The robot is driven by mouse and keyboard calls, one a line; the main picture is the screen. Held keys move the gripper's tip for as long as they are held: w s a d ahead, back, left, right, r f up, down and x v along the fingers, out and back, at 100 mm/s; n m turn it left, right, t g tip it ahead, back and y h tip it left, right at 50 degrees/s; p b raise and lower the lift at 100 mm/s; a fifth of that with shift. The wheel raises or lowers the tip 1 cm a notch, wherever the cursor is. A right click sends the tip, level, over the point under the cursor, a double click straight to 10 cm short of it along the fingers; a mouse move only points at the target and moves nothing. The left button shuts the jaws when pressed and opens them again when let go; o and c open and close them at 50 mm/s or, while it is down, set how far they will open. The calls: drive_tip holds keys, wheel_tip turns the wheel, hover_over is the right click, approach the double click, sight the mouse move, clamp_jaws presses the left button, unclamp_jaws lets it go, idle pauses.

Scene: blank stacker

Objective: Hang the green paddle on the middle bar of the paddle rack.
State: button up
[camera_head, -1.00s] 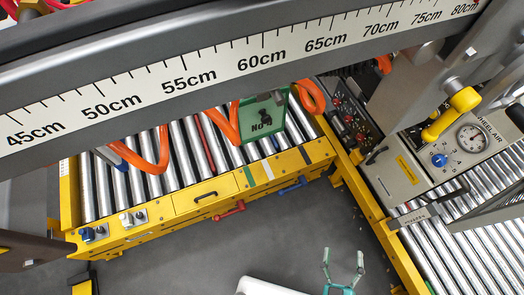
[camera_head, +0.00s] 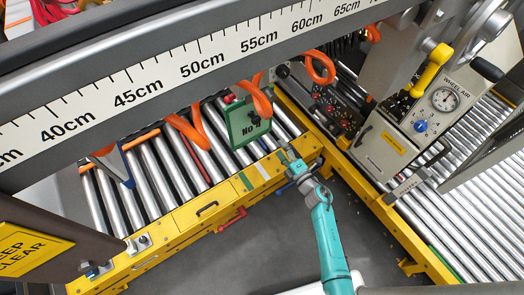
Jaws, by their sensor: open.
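The green paddle (camera_head: 249,121), a flat panel with black lettering starting "No", stands or hangs tilted over the rollers below the ruler beam. An orange coiled hose crosses its upper part. My gripper (camera_head: 284,150) is open at the end of my teal arm, just right of and below the paddle in the picture, near the yellow conveyor edge. It appears apart from the paddle, with nothing between its fingers. I cannot clearly pick out the paddle rack or its middle bar.
A ruler beam (camera_head: 150,78) crosses above the roller conveyor (camera_head: 150,170). Orange hoses (camera_head: 188,130) hang below it. A yellow conveyor frame (camera_head: 190,216) carries a red handle (camera_head: 232,220). A control panel (camera_head: 408,140) with a gauge stands right. Grey floor (camera_head: 250,260) is open in front.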

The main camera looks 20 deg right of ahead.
sight(258, 122)
drive_tip(key=shift+n+y, duration=0.3)
drive_tip(key=shift+n, duration=0.2)
drive_tip(key=shift+a+x, duration=0.15)
drive_tip(key=shift+x, duration=3.6)
drive_tip(key=shift+a+x, duration=0.1)
drive_tip(key=shift+x, duration=3.65)
drive_tip(key=shift+s, duration=0.1)
clamp_jaws()
